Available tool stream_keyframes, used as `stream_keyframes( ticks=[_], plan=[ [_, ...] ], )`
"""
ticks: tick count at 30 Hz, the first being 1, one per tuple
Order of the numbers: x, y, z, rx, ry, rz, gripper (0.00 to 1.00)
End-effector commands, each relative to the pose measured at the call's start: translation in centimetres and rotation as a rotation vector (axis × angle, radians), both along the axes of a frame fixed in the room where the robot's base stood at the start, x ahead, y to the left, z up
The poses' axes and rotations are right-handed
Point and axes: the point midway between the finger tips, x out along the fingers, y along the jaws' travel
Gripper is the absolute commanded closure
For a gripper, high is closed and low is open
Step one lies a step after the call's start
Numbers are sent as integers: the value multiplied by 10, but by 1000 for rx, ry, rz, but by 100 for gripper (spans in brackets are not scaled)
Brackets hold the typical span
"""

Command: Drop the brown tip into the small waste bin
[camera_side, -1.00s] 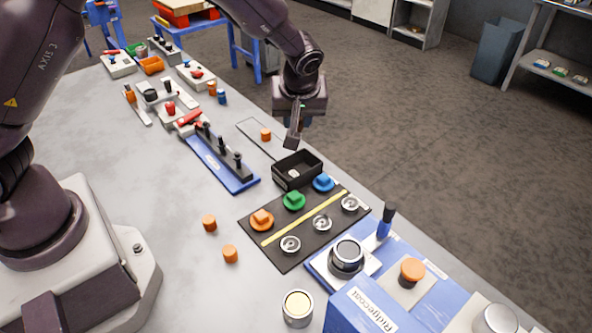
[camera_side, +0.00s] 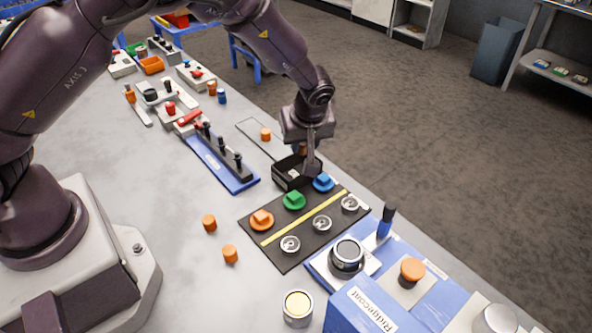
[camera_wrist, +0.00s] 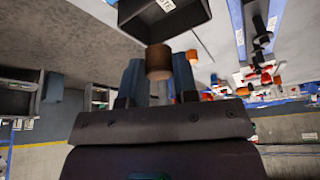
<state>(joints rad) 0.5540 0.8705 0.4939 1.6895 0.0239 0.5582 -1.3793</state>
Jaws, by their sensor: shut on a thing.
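The brown tip (camera_wrist: 159,62) is a short brown cylinder, held between the two fingers of my gripper (camera_wrist: 159,75) in the wrist view. In the side view my gripper (camera_side: 309,165) is low at the far right edge of the small waste bin, and the tip is mostly hidden by the fingers. The small waste bin (camera_side: 284,181) is an open black box on the table with a pale label inside. In the wrist view the bin (camera_wrist: 190,24) lies just beyond the fingertips. I cannot tell whether the tip is over its opening.
A black board (camera_side: 277,252) with orange, green and blue knobs lies close in front of the bin. A blue rack (camera_side: 215,168) with black pegs stands to its left. Loose orange cylinders (camera_side: 209,222) lie on the table. A bigger grey bin (camera_side: 497,52) stands on the floor.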

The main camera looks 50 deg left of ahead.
Motion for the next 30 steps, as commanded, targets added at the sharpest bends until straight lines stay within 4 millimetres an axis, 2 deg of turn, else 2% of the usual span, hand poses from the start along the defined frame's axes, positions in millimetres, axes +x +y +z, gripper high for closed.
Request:
stream_keyframes(
  ticks=[5,6,9,20,23,30],
  plan=[
    [0,0,0,0,0,0,94],
    [0,0,0,0,0,0,66],
    [0,0,0,0,0,0,43],
    [0,-2,5,-1,-2,-1,43],
    [-2,-7,17,-1,-3,-2,43],
    [-11,-25,66,-2,-5,-3,43]
  ],
)
